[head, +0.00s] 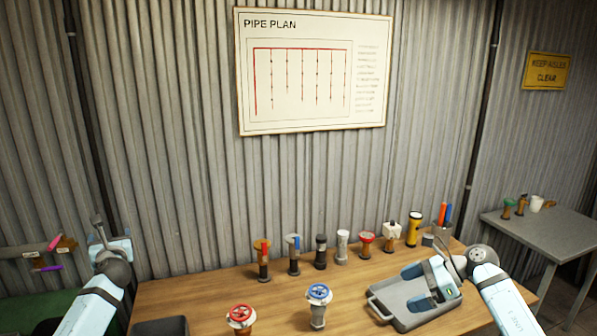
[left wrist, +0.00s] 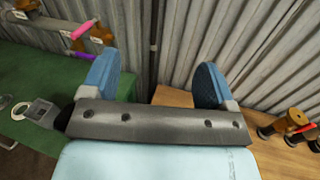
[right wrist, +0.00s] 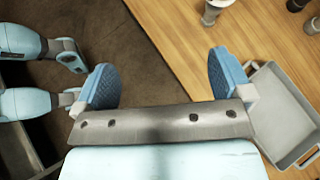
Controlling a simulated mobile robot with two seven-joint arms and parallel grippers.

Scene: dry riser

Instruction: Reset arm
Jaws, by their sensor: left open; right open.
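My left gripper (head: 110,243) is raised at the left end of the wooden table, close to the corrugated wall. In the left wrist view its two blue fingers (left wrist: 157,82) stand wide apart with nothing between them. My right gripper (head: 436,278) is at the right side of the table and overlaps the grey tray (head: 376,305) in the head view. In the right wrist view its fingers (right wrist: 162,82) are wide apart and empty, with the tray (right wrist: 285,110) to their right. I cannot tell its height over the table.
A red-wheeled valve (head: 240,316) and a blue-wheeled valve (head: 318,303) stand at the table's front. A green surface (left wrist: 40,105) lies left. A grey side table (head: 545,232) stands right. The table's middle has bare wood.

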